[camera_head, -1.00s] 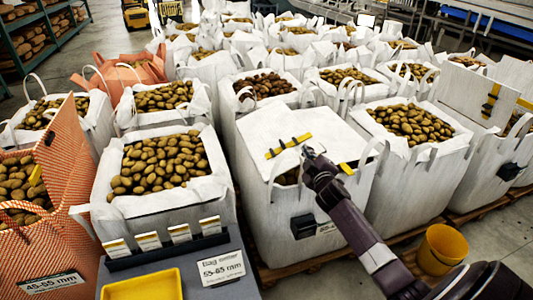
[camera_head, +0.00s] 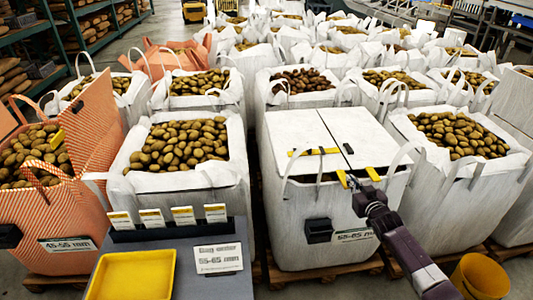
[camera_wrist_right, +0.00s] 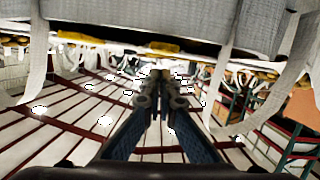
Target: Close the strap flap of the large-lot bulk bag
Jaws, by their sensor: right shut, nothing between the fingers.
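The white bulk bag (camera_head: 293,225) at centre right has pale flaps (camera_head: 295,129) lying over its top, with a dark seam between panels. A yellow-and-black strap piece (camera_head: 313,151) lies across the flap near the front. Two short yellow pieces (camera_head: 373,174) show at the front right edge, by my right gripper (camera_head: 357,183). In the right wrist view, the gripper (camera_wrist_right: 160,80) is shut and empty, just below the bag's edge with yellow strips (camera_wrist_right: 165,47). I cannot tell whether it touches the bag. My left gripper is not in view.
A striped orange bag (camera_head: 60,215) and an open white bag of potatoes (camera_head: 165,220) stand to the left. A grey stand with a yellow tray (camera_head: 133,275) is at the front. A yellow bucket (camera_head: 480,277) stands on the floor at right. More full bags crowd behind.

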